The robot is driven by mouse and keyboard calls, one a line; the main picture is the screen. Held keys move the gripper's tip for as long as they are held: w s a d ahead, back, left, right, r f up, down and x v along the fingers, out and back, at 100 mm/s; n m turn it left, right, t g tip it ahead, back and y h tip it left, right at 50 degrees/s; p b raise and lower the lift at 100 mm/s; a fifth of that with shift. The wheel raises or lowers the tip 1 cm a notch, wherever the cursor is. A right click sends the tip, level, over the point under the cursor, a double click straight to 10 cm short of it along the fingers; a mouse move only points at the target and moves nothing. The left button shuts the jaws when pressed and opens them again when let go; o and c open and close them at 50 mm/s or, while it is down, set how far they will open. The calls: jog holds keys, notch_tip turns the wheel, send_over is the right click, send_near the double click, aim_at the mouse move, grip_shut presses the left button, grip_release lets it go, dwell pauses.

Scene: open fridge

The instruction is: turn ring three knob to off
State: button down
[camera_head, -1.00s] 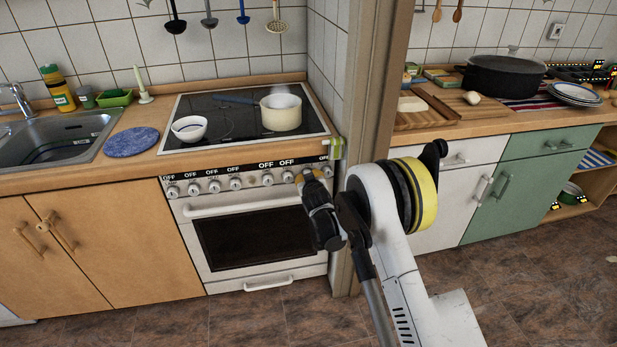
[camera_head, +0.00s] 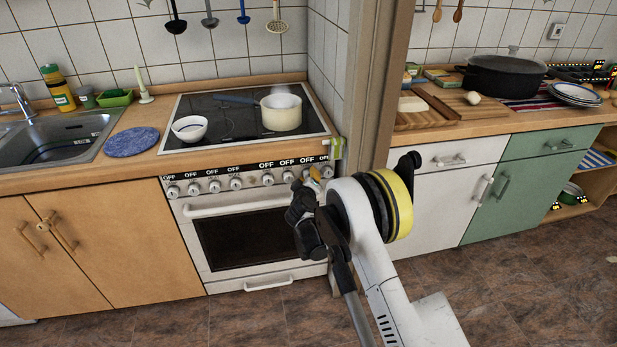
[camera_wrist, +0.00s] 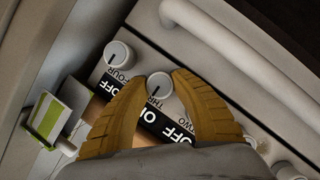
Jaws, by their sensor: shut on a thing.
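The ring three knob (camera_wrist: 159,86) is a round white knob with a dark pointer line, next to the word THREE on the stove panel. My gripper (camera_wrist: 161,78) has its yellow fingers on either side of this knob and is shut on it. In the head view my gripper (camera_head: 316,180) is at the right part of the stove front and hides this knob. Large OFF words show on the dark strip above the right-hand knobs, including one above my gripper. In the wrist view the strip is partly covered by my fingers.
The ring four knob (camera_wrist: 119,55) sits close beside my left finger. A green and white striped item (camera_wrist: 47,117) hangs at the stove's right corner. The oven handle (camera_head: 240,205) runs below the knobs. A pot (camera_head: 281,112) and a bowl (camera_head: 189,128) stand on the hob.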

dwell(0.3)
jog(key=c, duration=1)
grip_release()
jog(key=shift+c, duration=0.2)
jog(key=v, duration=1.2)
jog(key=shift+f, duration=0.1)
